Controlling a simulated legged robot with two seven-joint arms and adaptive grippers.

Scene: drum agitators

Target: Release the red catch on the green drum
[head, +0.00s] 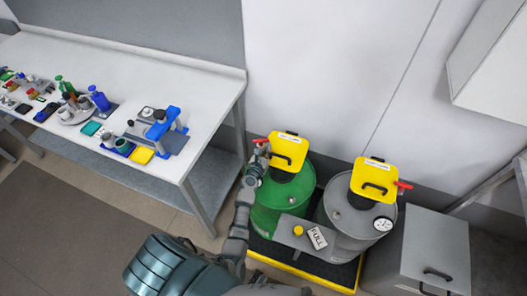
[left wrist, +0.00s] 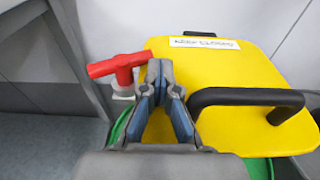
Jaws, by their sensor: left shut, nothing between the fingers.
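The green drum (head: 285,205) stands on a black pallet with a yellow edge, topped by a yellow lid box (head: 289,150) with a black handle. The red catch (head: 261,140) is at the left side of the lid. In the left wrist view the red catch (left wrist: 117,66) is a T-shaped lever on a pale mount, just left of my fingertips. My left gripper (left wrist: 162,68) is shut and empty, over the lid's left edge, with the catch beside it; I cannot tell whether they touch. In the head view my left gripper (head: 260,152) is right by the catch. My right gripper is not in view.
A grey drum (head: 350,225) with its own yellow lid (head: 374,180) and red catch (head: 404,185) stands to the right. A white workbench (head: 100,90) with tools is at the left. A grey cabinet (head: 437,240) stands at the right. The lid's black handle (left wrist: 245,98) lies right of my fingers.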

